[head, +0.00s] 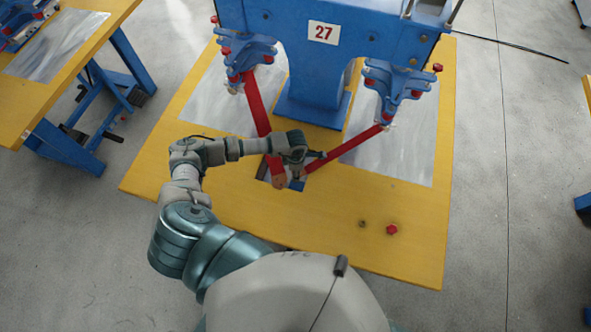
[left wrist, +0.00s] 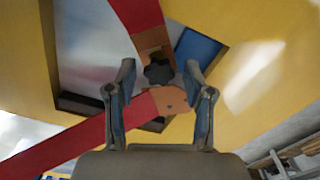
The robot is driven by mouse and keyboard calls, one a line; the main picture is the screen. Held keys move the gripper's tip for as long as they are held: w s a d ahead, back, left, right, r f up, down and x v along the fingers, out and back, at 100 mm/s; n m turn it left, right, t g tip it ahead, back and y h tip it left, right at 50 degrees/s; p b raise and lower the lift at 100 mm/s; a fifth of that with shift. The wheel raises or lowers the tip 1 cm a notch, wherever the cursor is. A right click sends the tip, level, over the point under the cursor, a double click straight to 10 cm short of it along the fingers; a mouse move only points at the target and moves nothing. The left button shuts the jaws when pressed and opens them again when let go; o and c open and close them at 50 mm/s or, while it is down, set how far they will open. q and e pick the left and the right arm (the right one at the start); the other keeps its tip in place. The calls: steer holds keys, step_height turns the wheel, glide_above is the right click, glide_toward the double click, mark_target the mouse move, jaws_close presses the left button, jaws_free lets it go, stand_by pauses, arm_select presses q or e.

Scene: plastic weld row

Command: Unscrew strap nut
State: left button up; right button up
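Two red straps meet near the middle of the yellow table: the left strap (head: 257,105) and the right strap (head: 345,150). Their tan ends lie by a cut-out in the tabletop. In the left wrist view a dark, lobed nut (left wrist: 158,73) sits at the tan end of the upper strap (left wrist: 137,14). The lower strap's tan end (left wrist: 172,101) has a small hole. My left gripper (head: 303,168) is over the strap ends. In the left wrist view its fingers (left wrist: 160,80) are apart with the nut between and beyond them; no contact shows. My right gripper is out of view.
A blue press marked 27 (head: 323,33) stands at the back of the yellow table (head: 225,215). A red star knob (head: 392,229) and a small brass-coloured piece (head: 362,223) lie on the right front, otherwise clear. Another yellow table (head: 75,25) stands at left.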

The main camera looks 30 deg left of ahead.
arm_select(q)
steer(key=shift+w+f+m+b, duration=0.1)
steer(key=shift+f+m+b, duration=0.05)
steer(key=shift+m+b, duration=0.4)
steer(key=m+b, duration=0.2)
steer(key=m, duration=0.2)
steer(key=shift+f, duration=0.1)
steer(key=shift+m+b, duration=0.4)
steer(key=shift+m, duration=0.55)
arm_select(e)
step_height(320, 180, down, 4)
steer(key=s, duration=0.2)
arm_select(q)
steer(key=m+b, duration=0.3)
steer(key=m, duration=0.3)
steer(key=shift+w, duration=0.1)
steer(key=m+b, duration=0.3)
steer(key=m, duration=0.3)
steer(key=shift+r, duration=0.2)
steer(key=shift+r+m, duration=0.1)
steer(key=shift+m, duration=0.2)
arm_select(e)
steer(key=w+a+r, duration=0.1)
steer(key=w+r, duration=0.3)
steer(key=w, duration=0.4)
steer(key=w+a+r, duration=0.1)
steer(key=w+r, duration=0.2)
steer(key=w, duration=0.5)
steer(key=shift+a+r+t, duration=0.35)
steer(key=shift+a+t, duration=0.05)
